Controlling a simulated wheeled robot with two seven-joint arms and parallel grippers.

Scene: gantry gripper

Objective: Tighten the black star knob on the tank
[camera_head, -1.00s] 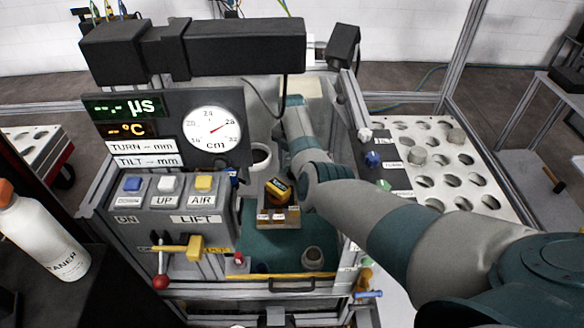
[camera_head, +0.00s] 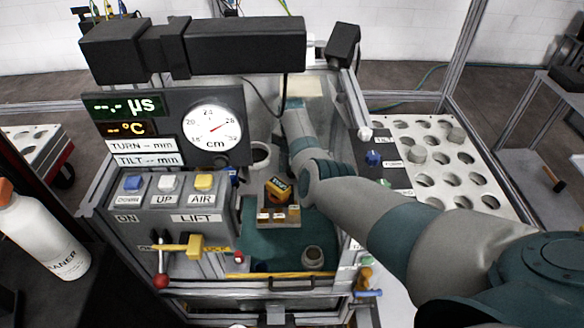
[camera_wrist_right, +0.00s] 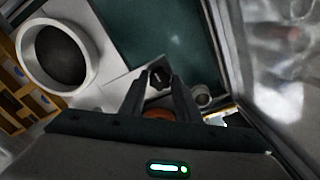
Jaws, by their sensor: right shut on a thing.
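In the right wrist view the black star knob (camera_wrist_right: 158,77) shows as a small dark piece between my right gripper's fingertips (camera_wrist_right: 160,88). The two dark fingers are closed in around it, and their tips hide part of it. In the head view my right arm reaches over the tank's right side. The right gripper (camera_head: 294,104) is at the far end of the arm, small and mostly hidden, and the knob cannot be made out there. The tank's green floor (camera_head: 262,245) shows in front. My left gripper is not in view.
A control panel (camera_head: 185,207) with buttons and levers stands at the left front. A yellow-and-black box (camera_head: 278,190) sits on a brown block inside the tank. A perforated rack (camera_head: 455,165) is at the right.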

